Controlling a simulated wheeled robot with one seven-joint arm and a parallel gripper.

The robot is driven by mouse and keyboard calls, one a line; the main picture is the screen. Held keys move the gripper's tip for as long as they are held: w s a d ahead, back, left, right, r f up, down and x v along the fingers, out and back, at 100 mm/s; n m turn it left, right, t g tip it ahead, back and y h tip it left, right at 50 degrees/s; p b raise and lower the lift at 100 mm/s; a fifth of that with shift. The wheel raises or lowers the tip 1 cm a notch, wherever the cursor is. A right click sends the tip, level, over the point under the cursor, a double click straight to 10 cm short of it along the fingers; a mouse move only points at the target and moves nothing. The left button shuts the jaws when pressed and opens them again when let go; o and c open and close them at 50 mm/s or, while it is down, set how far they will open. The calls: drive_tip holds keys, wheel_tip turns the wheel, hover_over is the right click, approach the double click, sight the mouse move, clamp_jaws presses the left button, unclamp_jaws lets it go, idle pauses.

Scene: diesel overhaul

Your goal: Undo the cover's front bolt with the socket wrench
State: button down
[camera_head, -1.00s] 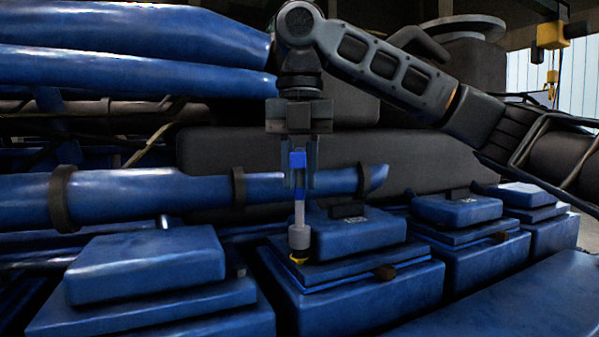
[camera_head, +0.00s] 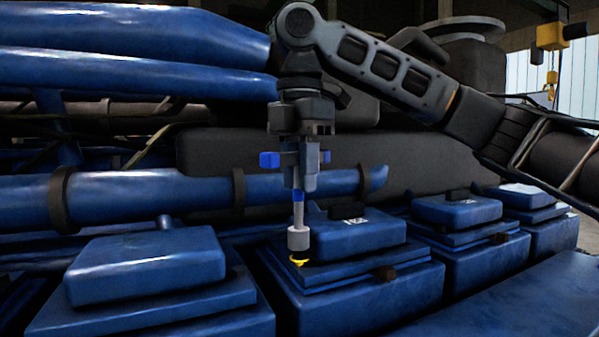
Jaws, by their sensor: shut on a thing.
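My gripper (camera_head: 299,172) hangs upright over the middle blue cover (camera_head: 350,237) and is shut on the socket wrench. The wrench has a blue cross handle (camera_head: 269,160) that sticks out on both sides of the jaws, a grey shaft and a grey socket (camera_head: 299,238). The socket points straight down over the cover's front left corner. A yellow ring or bolt part (camera_head: 299,261) shows right under the socket. The bolt's head is hidden by the socket, so I cannot tell how far it sits inside.
Similar blue covers stand to the left (camera_head: 145,265) and to the right (camera_head: 456,209). A dark block (camera_head: 385,273) sits on the middle cover's front edge. A blue pipe (camera_head: 120,196) with dark clamps runs behind the wrench. A yellow hoist (camera_head: 550,38) hangs far back right.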

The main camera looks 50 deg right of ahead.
drive_tip(key=m, duration=0.5)
drive_tip(key=shift+m, duration=0.4)
drive_tip(key=m, duration=0.6)
drive_tip(key=shift+s+a, duration=0.1)
drive_tip(key=m, duration=1)
drive_tip(key=shift+m, duration=0.3)
drive_tip(key=shift+f, duration=0.75)
drive_tip(key=shift+r, duration=0.1)
